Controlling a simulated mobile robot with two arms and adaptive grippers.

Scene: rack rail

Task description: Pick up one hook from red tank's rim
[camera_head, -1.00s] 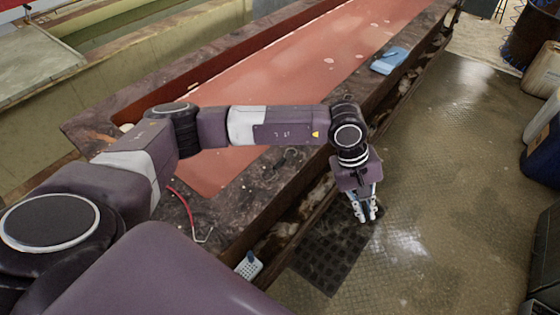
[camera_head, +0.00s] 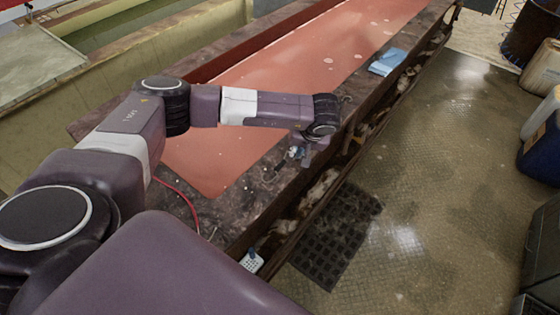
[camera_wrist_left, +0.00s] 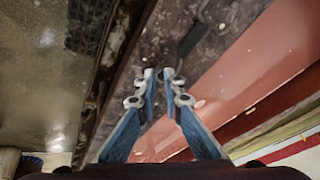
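The red tank (camera_head: 262,48) runs diagonally away from me with a broad, dark, stained rim (camera_head: 228,212). A small, thin, dark curved item, perhaps a hook (camera_head: 272,174), lies on the near rim; its shape is too small to be sure. My left gripper (camera_head: 297,154) is over this rim, just right of the item. In the left wrist view, the gripper's (camera_wrist_left: 159,74) two fingertips are a narrow gap apart above the rim, with nothing seen between them. A dark elongated shape (camera_wrist_left: 190,42) lies just beyond them. My right gripper is not in view.
A blue folded cloth (camera_head: 388,61) lies on the rim farther back. A red cable (camera_head: 180,195) and a pale perforated item (camera_head: 251,261) are at the near edge. A black mat (camera_head: 338,235) lies on the floor. Containers (camera_head: 541,150) stand at right; the floor between is clear.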

